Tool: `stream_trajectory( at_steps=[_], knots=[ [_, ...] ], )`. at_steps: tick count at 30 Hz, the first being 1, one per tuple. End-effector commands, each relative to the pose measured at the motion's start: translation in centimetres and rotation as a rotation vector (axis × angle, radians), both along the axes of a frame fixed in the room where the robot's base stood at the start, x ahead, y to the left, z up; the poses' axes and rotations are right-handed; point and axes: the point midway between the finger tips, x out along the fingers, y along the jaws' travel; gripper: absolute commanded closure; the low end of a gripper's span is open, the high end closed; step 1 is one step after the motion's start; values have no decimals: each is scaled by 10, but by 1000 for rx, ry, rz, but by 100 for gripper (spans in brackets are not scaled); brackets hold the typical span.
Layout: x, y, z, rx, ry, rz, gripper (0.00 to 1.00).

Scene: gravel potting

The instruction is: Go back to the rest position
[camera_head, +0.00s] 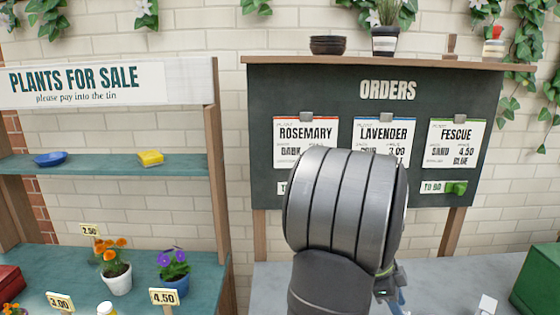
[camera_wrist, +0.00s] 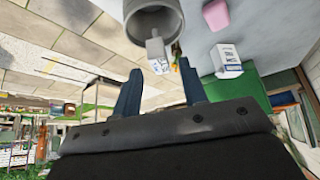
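My gripper (camera_wrist: 159,80) shows in the wrist view with its two blue fingers apart and nothing visible between them. The fingers point toward the top of that picture. In the head view my grey arm stands up in front of the order board (camera_head: 420,68), covering part of the rosemary and lavender cards. Only a small blue piece of the gripper (camera_head: 396,304) shows there, low at the right of the arm. The fingertips are hidden in that view.
A green box (camera_head: 540,280) and a small white block (camera_head: 487,304) are at right. A pink object (camera_wrist: 216,14) shows in the wrist view.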

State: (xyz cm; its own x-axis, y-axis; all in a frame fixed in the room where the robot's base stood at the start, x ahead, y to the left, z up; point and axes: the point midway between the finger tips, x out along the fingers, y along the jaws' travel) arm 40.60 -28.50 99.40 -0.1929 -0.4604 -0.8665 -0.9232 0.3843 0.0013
Motion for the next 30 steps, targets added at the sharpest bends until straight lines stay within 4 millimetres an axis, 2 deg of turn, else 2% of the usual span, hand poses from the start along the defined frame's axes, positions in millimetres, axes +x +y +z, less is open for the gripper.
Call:
stream_trajectory(
  at_steps=[5, 6, 11, 30],
  knots=[
    [-7, -15, -34, 3, 4, 1, 61],
    [-5, -15, -19, -2, -6, 1, 61],
    [-5, -14, 15, -3, -6, 0, 61],
    [-106, -55, 79, -2, -4, -4, 61]
  ],
)
